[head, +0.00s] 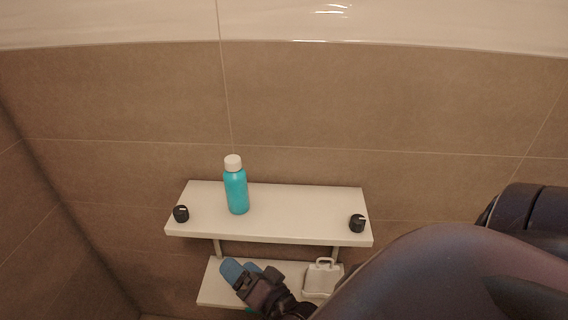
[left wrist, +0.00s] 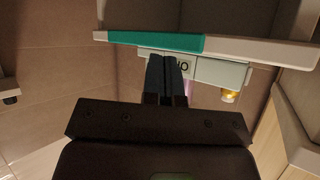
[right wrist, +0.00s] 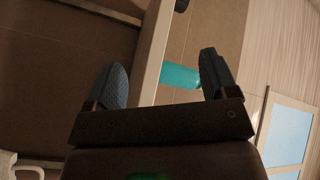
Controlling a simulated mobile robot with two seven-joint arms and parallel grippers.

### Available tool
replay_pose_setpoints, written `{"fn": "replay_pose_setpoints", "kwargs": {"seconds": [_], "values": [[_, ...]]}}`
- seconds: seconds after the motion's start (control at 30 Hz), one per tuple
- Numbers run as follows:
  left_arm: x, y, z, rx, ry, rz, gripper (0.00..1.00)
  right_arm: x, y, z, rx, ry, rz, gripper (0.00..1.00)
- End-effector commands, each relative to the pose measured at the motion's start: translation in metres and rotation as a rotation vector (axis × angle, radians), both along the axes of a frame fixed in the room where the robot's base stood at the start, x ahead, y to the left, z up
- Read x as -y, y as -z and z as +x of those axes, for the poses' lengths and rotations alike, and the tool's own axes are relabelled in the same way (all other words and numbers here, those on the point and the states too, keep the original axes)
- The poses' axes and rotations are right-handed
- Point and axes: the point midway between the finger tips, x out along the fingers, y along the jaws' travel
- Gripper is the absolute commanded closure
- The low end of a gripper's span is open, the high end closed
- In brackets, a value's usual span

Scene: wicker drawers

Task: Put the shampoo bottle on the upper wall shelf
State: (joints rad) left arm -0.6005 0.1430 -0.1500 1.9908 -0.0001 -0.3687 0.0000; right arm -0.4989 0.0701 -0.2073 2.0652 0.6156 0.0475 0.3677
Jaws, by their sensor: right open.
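The shampoo bottle (head: 236,192), teal with a white cap, stands upright on the upper wall shelf (head: 290,213), left of its middle. My right gripper (head: 243,271) has blue fingers and is below the upper shelf's front edge, in front of the lower shelf. In the right wrist view my right gripper (right wrist: 162,80) is open and empty. The teal bottle (right wrist: 180,75) shows beyond the fingers, apart from them, partly behind the white shelf edge. My left gripper (left wrist: 167,75) shows only in the left wrist view. Its dark fingers are together with nothing visible between them.
Black round knobs stand at the upper shelf's left (head: 181,214) and right (head: 357,223) ends. The lower shelf (head: 208,288) holds a white handled container (head: 321,277). A long teal-and-white object (left wrist: 160,42) crosses beyond my left fingers. The upper shelf's middle right is clear.

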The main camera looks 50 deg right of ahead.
Motion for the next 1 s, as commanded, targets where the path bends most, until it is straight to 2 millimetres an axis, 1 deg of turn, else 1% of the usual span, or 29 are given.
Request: {"fn": "replay_pose_setpoints", "kwargs": {"seconds": [0.03, 0.1, 0.2, 0.3, 0.4, 0.5, 0.57, 1.0], "values": [[0.0, 0.0, 0.0, 0.001, 0.0, 0.0, 1.0, 0.003, 0.02, -0.008, -0.07, -0.024, -0.155, 0.21], [0.0, 0.0, 0.0, 0.001, 0.0, 0.0, 1.0, 0.009, 0.048, -0.019, -0.166, -0.063, -0.37, 0.21], [0.0, 0.0, 0.0, 0.001, 0.0, -0.001, 1.0, 0.022, 0.083, -0.037, -0.295, -0.118, -0.642, 0.21], [0.0, 0.0, 0.0, 0.001, 0.0, -0.001, 1.0, 0.037, 0.109, -0.053, -0.402, -0.166, -0.854, 0.21], [0.0, 0.0, 0.0, 0.001, 0.0, -0.001, 1.0, 0.047, 0.125, -0.065, -0.472, -0.2, -0.99, 0.21], [0.0, 0.0, 0.0, 0.001, 0.0, -0.001, 1.0, 0.053, 0.132, -0.071, -0.508, -0.217, -1.058, 0.21], [0.0, 0.0, 0.0, 0.001, 0.0, -0.001, 1.0, 0.055, 0.134, -0.073, -0.516, -0.221, -1.074, 0.21], [0.0, 0.0, 0.0, -0.001, -0.001, -0.001, 1.0, 0.055, 0.133, -0.072, -0.514, -0.22, -1.072, 0.21]]}}
